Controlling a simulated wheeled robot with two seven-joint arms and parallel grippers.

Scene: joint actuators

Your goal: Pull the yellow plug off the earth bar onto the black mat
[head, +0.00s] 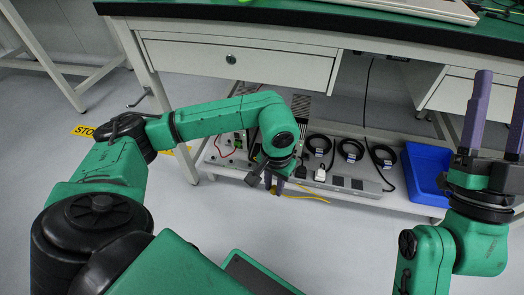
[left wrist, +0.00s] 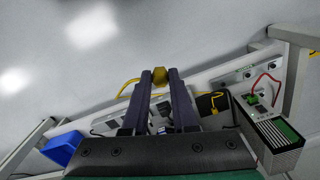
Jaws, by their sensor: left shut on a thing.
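My left gripper (head: 273,188) reaches down at the front of the low shelf in the head view. In the left wrist view its two purple fingers (left wrist: 160,77) are shut on the yellow plug (left wrist: 160,75), which shows between the tips. A yellow cable (left wrist: 127,87) shows beside the fingers. A pale metal strip with dark fittings (left wrist: 236,75), which looks like the earth bar, lies to the right, apart from the plug. A black patch (left wrist: 210,103), perhaps the black mat, lies right of the fingers. My right gripper (head: 501,85) is raised at the right, open and empty.
The low shelf holds several black cable coils (head: 350,150), a grey power strip (head: 350,182) and a blue bin (head: 427,170). A finned unit (left wrist: 270,135) with red and green leads stands close at the right in the left wrist view. A drawer bench (head: 235,62) overhangs the shelf.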

